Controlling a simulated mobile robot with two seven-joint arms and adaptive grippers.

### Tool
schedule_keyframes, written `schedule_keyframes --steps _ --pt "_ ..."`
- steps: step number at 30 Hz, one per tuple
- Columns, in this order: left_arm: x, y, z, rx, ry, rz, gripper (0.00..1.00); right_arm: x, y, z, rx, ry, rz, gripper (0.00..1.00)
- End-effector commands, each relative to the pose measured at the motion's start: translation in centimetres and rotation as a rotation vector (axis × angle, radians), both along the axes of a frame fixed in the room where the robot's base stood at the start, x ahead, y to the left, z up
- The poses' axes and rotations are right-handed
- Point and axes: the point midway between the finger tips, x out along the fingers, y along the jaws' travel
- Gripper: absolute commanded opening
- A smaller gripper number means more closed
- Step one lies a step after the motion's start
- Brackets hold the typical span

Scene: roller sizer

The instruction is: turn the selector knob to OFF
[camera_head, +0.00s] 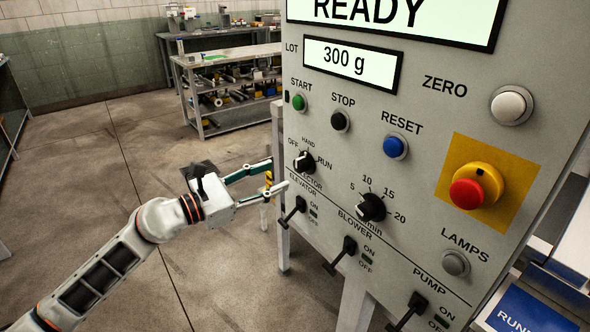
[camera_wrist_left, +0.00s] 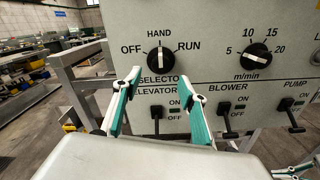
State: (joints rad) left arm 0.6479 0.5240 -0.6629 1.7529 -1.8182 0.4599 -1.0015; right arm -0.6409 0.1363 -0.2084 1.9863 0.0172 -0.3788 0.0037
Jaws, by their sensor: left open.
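The selector knob (camera_head: 303,161) is a black round knob with a white mark, on the left part of the grey control panel. It also shows in the left wrist view (camera_wrist_left: 159,60), where its mark points up at HAND, between OFF on the left and RUN on the right. My left gripper (camera_head: 278,174) is open and empty, just in front of the panel near the knob. In the left wrist view its two fingertips (camera_wrist_left: 159,78) are spread below and to either side of the knob, around the SELECTOR label. A teal and white piece at that view's lower right corner looks like part of my right gripper (camera_wrist_left: 290,173).
Below the knob are the black ELEVATOR (camera_head: 295,208), BLOWER (camera_head: 343,253) and PUMP (camera_head: 408,310) levers. A speed knob (camera_head: 371,207) sits to its right. START (camera_head: 299,102) and STOP (camera_head: 340,121) buttons are above. Open floor lies left of the panel.

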Motion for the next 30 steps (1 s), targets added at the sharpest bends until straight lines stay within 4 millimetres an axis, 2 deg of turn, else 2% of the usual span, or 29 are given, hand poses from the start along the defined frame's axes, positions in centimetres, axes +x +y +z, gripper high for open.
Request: schedule_keyframes --steps 9,15,26,27,30 --pt "2.6 -3.8 0.1 -0.005 0.002 -0.001 0.42 0.1 0.0 0.1 0.001 -0.002 0.000 0.00" --pt "3.9 -5.6 -0.1 -0.006 0.005 -0.001 0.42 0.0 -0.1 -0.1 -0.002 0.000 0.001 0.00" --pt "4.3 -6.0 0.0 -0.005 0.004 0.000 0.42 0.0 -0.3 -0.2 -0.007 -0.001 0.001 0.00" --pt "4.3 -6.0 0.0 -0.005 0.004 0.000 0.37 0.0 -0.3 -0.1 -0.007 -0.001 0.001 0.00" --pt "4.3 -6.0 0.0 -0.005 0.004 0.000 0.11 0.1 -0.3 -0.1 -0.007 -0.001 0.001 0.00"
